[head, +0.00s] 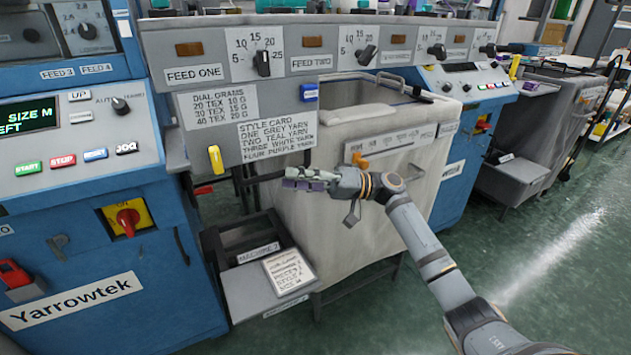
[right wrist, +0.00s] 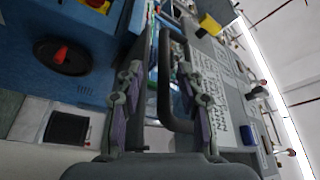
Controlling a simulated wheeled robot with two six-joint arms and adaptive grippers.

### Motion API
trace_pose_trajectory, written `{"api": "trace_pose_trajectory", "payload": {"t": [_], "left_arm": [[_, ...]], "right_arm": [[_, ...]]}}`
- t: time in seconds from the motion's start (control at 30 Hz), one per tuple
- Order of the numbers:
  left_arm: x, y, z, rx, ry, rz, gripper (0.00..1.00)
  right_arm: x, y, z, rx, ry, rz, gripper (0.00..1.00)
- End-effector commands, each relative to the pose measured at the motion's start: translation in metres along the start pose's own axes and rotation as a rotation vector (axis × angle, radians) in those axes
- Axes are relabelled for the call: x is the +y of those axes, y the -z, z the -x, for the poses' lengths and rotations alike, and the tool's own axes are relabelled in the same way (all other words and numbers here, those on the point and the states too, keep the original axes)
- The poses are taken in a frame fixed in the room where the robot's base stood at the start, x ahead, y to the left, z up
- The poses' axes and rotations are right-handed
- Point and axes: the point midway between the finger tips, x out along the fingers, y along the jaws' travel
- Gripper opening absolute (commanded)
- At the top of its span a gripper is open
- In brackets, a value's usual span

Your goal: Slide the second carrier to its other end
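A yellow block (head: 216,159) sits at the left of the grey panel, and a small blue block (head: 308,93) sits at its right edge. No carrier label is readable, so I cannot tell which is the second carrier. A dark bent handle (right wrist: 167,85) stands out below the panel. My right gripper (head: 303,181) is in front of the handle in the head view. In the right wrist view its fingers (right wrist: 163,105) are open, one on each side of the handle, with gaps visible. The yellow block (right wrist: 208,25) is beyond the fingers. My left gripper is not in view.
A pale fabric bin (head: 390,190) stands just behind my right arm. The grey panel carries a style card (head: 277,138) and dials above. A blue control cabinet (head: 75,240) is at the left, and a low tray (head: 262,288) juts out below. Green floor (head: 560,250) is clear at right.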

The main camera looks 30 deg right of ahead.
Motion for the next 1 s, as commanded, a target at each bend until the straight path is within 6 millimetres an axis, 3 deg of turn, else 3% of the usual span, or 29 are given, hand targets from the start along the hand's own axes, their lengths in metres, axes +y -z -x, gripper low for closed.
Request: {"api": "trace_pose_trajectory", "payload": {"t": [0.2, 0.37, 1.0], "left_arm": [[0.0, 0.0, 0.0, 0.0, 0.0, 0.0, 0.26], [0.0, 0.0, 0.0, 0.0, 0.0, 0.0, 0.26], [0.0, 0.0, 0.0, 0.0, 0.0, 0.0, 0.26]], "right_arm": [[0.001, 0.0, 0.052, 0.0, -0.006, -0.001, 0.37], [0.001, -0.001, 0.073, -0.001, -0.004, -0.002, 0.37], [0.007, -0.008, 0.074, -0.015, -0.014, -0.005, 0.37]]}}
